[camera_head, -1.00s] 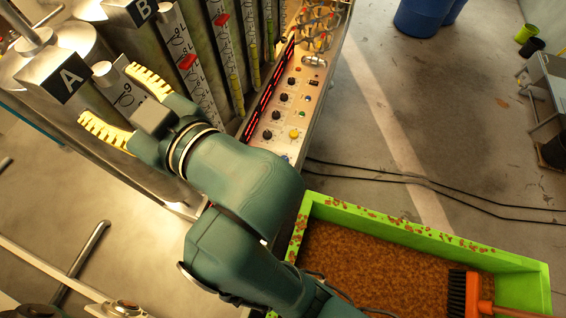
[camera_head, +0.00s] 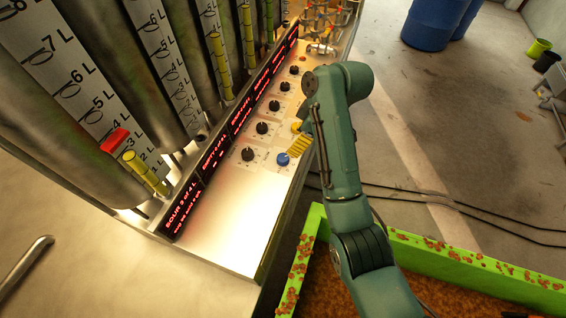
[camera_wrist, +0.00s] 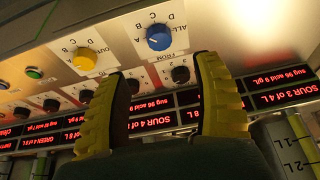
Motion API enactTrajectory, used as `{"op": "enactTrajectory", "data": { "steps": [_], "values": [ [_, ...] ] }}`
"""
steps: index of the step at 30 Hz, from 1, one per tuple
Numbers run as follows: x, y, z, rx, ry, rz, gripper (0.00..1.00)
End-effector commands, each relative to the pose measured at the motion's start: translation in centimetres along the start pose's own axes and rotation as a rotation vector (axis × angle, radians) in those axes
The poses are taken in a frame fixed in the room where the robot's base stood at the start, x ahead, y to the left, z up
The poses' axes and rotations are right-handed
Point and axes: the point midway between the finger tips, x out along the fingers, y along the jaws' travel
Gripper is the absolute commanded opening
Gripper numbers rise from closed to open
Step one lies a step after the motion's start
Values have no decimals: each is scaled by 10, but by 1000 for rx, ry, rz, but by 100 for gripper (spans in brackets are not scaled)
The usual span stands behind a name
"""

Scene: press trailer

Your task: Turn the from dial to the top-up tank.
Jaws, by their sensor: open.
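The from dial is a blue knob (camera_wrist: 158,37) with "FROM" and letters printed around it. It also shows in the head view as a blue knob (camera_head: 283,159) at the near end of the panel. Its pointer direction is too small to read surely. My gripper (camera_wrist: 162,68) is open, its yellow ribbed fingers wide apart, with the blue knob just beyond the gap. In the head view my gripper (camera_head: 299,146) is close by the blue knob, and I cannot tell if they touch. Red displays (camera_head: 182,208) give tank contents. Which tank is the top-up tank is unclear.
A yellow knob (camera_wrist: 84,60) sits beside the blue one. Black knobs (camera_head: 248,154) line the panel. Tall tanks with litre scales (camera_head: 88,98) stand behind the displays. A green-rimmed bin (camera_head: 446,262) is below right. Glassware (camera_head: 325,28) stands at the panel's far end.

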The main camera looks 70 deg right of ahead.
Motion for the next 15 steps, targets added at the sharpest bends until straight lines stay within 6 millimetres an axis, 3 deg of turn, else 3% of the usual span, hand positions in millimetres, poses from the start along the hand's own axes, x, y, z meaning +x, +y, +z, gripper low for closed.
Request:
{"op": "enactTrajectory", "data": {
  "steps": [1,9,15],
  "values": [
    [17,0,1,-2,0,0,67],
    [80,0,0,0,0,0,67],
    [108,0,-1,0,0,3,67]
  ]
}}
